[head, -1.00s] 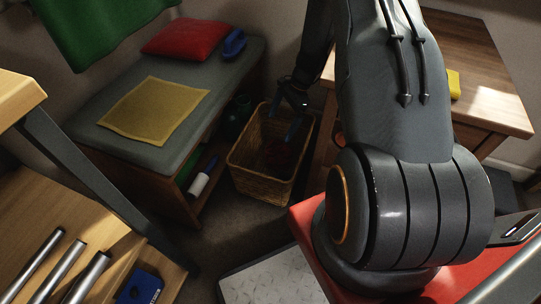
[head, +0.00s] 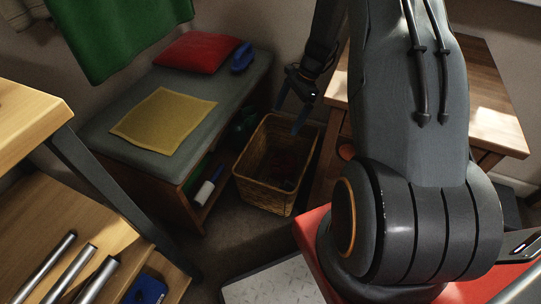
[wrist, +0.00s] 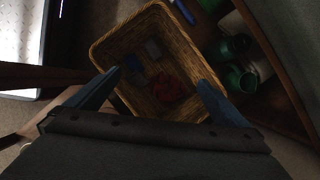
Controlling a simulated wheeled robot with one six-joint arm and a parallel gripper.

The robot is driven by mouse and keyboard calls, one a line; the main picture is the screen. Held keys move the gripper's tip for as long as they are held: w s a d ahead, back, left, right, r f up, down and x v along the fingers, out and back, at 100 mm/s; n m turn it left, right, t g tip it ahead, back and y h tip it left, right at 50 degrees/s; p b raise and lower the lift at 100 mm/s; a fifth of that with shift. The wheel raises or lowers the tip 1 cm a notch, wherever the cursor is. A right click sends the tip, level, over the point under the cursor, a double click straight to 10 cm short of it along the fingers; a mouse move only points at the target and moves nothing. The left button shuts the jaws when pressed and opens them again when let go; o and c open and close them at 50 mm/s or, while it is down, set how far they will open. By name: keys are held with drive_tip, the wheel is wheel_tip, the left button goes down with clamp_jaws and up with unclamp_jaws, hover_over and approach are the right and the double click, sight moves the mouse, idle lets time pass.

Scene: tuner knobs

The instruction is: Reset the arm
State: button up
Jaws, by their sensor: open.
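My gripper (head: 293,108) is open and empty, with its two blue fingers pointing down above the back right rim of the wicker basket (head: 262,198). In the wrist view my gripper (wrist: 159,80) has its fingers apart, one on each side of the basket (wrist: 118,40) opening below. Inside the basket lie a dark red thing (wrist: 169,88) and small grey-blue things (wrist: 153,49), too dim to name. The upper arm hides part of the right side in the head view.
A bench with a grey cushion (head: 120,157) stands left of the basket, bearing a yellow cloth (head: 165,120), a red pillow (head: 198,52) and a blue brush-like thing (head: 242,57). A wooden table (head: 492,105) stands at the right. Green items (wrist: 236,77) sit on the bench's lower shelf.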

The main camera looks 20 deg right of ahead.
drive_tip(key=s+a+r+n+g+h, duration=0.1)
drive_tip(key=s+a+r+n, duration=0.35)
drive_tip(key=a+r, duration=0.45)
drive_tip(key=s+a+r+n+h, duration=0.1)
drive_tip(key=s+a+r+n, duration=0.2)
drive_tip(key=a+r+n, duration=0.65)
drive_tip(key=s+a+r+n+h, duration=0.1)
drive_tip(key=s+a+r+n, duration=0.2)
drive_tip(key=s, duration=0.4)
drive_tip(key=s+a+r+n+t, duration=0.1)
drive_tip(key=s+a+n, duration=0.2)
drive_tip(key=s+a, duration=0.4)
drive_tip(key=s+a+r+n+h, duration=0.1)
drive_tip(key=s+a+r+n, duration=0.2)
drive_tip(key=s, duration=0.5)
drive_tip(key=d+r+m+p, duration=0.2)
drive_tip(key=d+r+p, duration=0.6)
drive_tip(key=r+p, duration=0.2)
drive_tip(key=s+d+r+m+p, duration=0.1)
drive_tip(key=d+r+m+p, duration=0.2)
drive_tip(key=d+r+p, duration=0.5)
wheel_tip(320, 180, up, 2)
drive_tip(key=p, duration=0.7)
drive_tip(key=shift+d+r+h, duration=0.2)
drive_tip(key=shift+d+h, duration=0.1)
drive_tip(key=shift+s, duration=0.1)
drive_tip(key=shift+c, duration=0.3)
